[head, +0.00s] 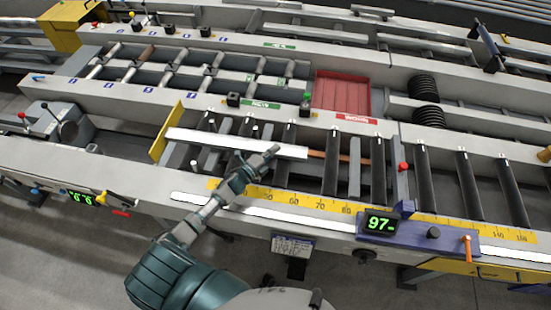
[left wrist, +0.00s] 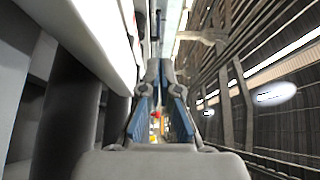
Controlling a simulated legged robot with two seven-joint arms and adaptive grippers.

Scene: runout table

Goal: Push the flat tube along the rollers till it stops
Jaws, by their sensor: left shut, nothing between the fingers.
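The flat tube (head: 220,141), a long white bar, lies across the dark rollers (head: 333,162) in the head view. Its left end is near a yellow plate (head: 166,132). Its right end is well short of the upright blue-grey stop plate (head: 398,188). My left gripper (head: 273,152) is shut and empty, over the tube's right part in the picture; I cannot tell whether it touches. In the left wrist view its blue-padded fingers (left wrist: 158,105) point ahead, with a pale surface on the left. My right gripper is not in view.
A yellow scale (head: 320,206) runs along the table's front edge. A blue carriage with a green display (head: 381,223) reading 97 sits on it. A red tray (head: 342,93) lies behind the rollers. The rollers between tube and stop carry nothing large.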

